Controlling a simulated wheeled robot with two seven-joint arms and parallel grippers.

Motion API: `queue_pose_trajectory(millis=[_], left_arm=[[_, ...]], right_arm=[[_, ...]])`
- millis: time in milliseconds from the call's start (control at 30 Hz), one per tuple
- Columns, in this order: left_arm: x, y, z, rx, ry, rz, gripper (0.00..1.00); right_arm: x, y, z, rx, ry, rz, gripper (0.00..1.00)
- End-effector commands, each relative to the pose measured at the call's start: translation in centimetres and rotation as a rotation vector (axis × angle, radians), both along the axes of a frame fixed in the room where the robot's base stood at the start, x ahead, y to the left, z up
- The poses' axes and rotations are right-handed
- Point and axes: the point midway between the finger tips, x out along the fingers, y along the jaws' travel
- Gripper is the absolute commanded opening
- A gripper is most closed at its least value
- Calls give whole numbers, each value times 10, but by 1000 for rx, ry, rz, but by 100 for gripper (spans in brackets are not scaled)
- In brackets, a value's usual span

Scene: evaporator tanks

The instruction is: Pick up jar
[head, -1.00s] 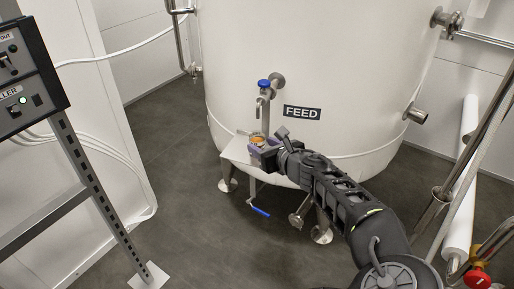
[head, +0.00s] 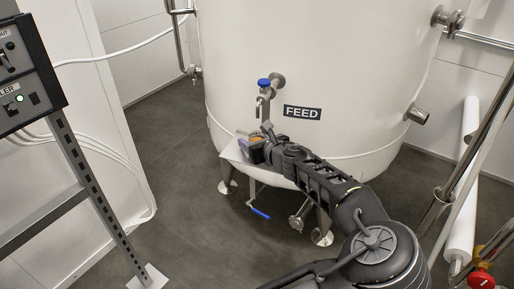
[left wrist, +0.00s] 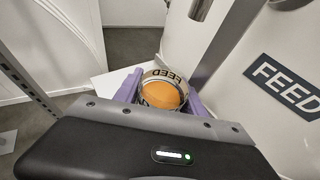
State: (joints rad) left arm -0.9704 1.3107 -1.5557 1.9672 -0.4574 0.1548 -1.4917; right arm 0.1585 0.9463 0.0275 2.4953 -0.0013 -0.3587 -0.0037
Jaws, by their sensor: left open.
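The jar (left wrist: 163,92) is a round glass with orange contents and a FEED label. It stands on a small white shelf (left wrist: 107,80) at the front of the tank; in the head view only a bit of orange shows (head: 255,139). My left gripper (left wrist: 164,86) has its purple fingers on either side of the jar, open around it. Whether either finger touches the glass I cannot tell. In the head view the left gripper (head: 246,146) reaches the shelf and hides most of the jar. My right gripper is not in view.
The white FEED tank (head: 320,70) stands right behind the shelf. A tap with a blue knob (head: 264,83) hangs just above the jar. A blue-handled valve (head: 260,212) sits below the shelf. A control stand (head: 85,175) is at left, with open floor between.

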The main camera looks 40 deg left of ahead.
Motion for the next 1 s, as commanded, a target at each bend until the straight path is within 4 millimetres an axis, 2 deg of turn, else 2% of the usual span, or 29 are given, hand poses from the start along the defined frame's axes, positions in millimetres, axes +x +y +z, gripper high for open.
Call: queue_pose_trajectory(millis=[600,1000], left_arm=[[1,1,0,0,1,0,47],[1,1,0,0,1,0,14]], right_arm=[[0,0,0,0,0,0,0],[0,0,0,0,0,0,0]])
